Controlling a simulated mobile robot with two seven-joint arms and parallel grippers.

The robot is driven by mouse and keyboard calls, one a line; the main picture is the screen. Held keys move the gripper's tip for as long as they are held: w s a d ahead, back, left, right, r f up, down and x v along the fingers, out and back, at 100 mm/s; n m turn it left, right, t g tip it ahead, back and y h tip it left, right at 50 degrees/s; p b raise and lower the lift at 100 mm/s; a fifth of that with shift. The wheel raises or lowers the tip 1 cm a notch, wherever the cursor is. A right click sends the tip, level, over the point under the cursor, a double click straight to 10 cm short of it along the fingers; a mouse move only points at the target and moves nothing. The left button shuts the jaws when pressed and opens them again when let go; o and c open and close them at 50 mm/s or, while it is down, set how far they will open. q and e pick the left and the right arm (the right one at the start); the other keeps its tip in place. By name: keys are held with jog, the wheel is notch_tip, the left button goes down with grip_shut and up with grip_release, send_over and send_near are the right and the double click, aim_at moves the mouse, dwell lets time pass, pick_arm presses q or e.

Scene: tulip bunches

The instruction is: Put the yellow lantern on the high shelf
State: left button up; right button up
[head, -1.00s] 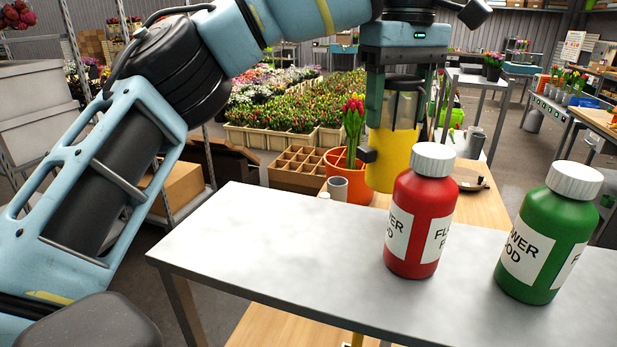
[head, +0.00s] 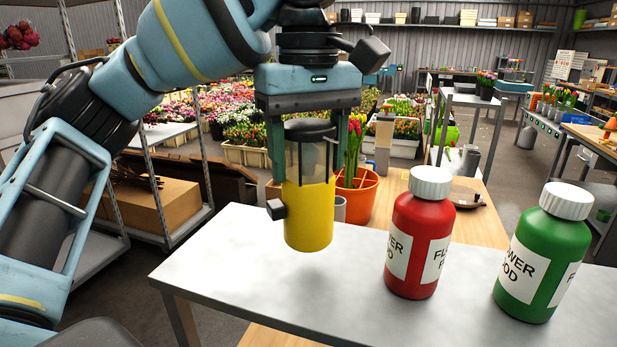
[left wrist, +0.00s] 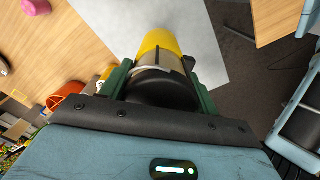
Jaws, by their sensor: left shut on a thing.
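The yellow lantern (head: 309,215) has a yellow lower body, a clear upper part and a dark cap. My left gripper (head: 303,165) is shut on it from above, one finger on each side. The lantern hangs upright in front of or over the left part of the grey raised shelf (head: 230,260); its base seems a little above the surface. In the left wrist view the lantern (left wrist: 157,42) is between the fingers of my left gripper (left wrist: 160,75), with the pale shelf beyond. My right gripper is not in view.
A red flower food bottle (head: 419,240) and a green one (head: 542,258) stand on the shelf to the right. Behind it, an orange pot of tulips (head: 357,195) stands on the wooden bench (head: 478,225). The shelf's left part is clear.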

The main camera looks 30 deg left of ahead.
aim_at(310, 180)
pick_arm(q)
jog(key=shift+f, duration=1.7)
jog(key=shift+f, duration=0.15)
jog(key=o, duration=1.2)
jog(key=shift+c, duration=0.2)
notch_tip(310, 180, up, 12)
jog(key=shift+r, duration=0.15)
